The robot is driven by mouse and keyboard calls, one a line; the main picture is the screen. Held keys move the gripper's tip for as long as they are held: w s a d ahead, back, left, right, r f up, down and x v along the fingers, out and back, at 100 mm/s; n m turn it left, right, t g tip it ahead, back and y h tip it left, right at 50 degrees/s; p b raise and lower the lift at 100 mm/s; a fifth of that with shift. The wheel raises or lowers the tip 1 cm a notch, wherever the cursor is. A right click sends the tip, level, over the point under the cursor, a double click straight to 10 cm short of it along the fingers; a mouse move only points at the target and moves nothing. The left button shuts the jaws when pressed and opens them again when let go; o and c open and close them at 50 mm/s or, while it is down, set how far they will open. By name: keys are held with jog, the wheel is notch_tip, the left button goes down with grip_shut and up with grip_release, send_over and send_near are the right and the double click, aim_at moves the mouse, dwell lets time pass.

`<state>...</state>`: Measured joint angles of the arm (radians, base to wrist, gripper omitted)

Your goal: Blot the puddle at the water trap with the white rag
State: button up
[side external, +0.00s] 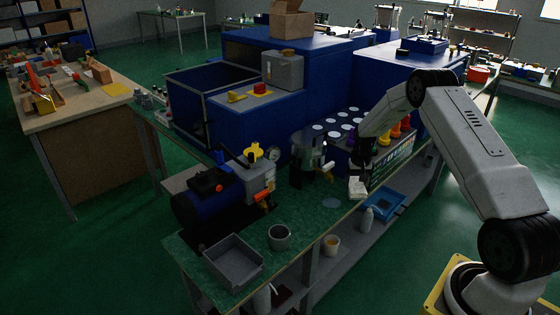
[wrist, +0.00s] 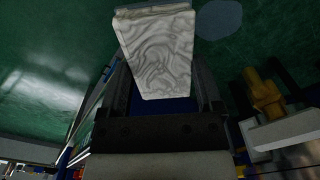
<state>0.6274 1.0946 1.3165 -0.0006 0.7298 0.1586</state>
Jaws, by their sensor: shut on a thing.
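The white rag (side external: 357,189) hangs from my gripper (side external: 358,176) near the bench's front edge. In the wrist view the folded, wrinkled rag (wrist: 158,50) sits between the two fingers of my gripper (wrist: 162,82), which is shut on it. The puddle (side external: 331,202) is a pale round patch on the green bench top, left of the rag and apart from it in the side view. It also shows in the wrist view (wrist: 219,19), right of the rag. The water trap appears to be the clear-bowled unit (side external: 309,150) behind the puddle. Rag-to-bench clearance is hard to judge.
A blue compressor (side external: 212,198), a grey cup (side external: 279,237) and a grey tray (side external: 233,260) stand left of the puddle. Bench top between cup and puddle is clear.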

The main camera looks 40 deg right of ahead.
aim_at(352, 204)
notch_tip(352, 204, down, 6)
jog(key=shift+r, duration=0.2)
jog(key=shift+a+f, duration=0.2)
jog(key=shift+a, duration=1.7)
jog(key=shift+d, duration=1.95)
jog(key=shift+a, duration=2)
jog(key=d, duration=0.3)
jog(key=shift+d, duration=0.2)
jog(key=shift+d+r, duration=0.1)
jog(key=shift+d, duration=0.25)
jog(key=shift+a+r, duration=0.1)
jog(key=shift+r, duration=3.85)
jog(key=shift+a, duration=0.1)
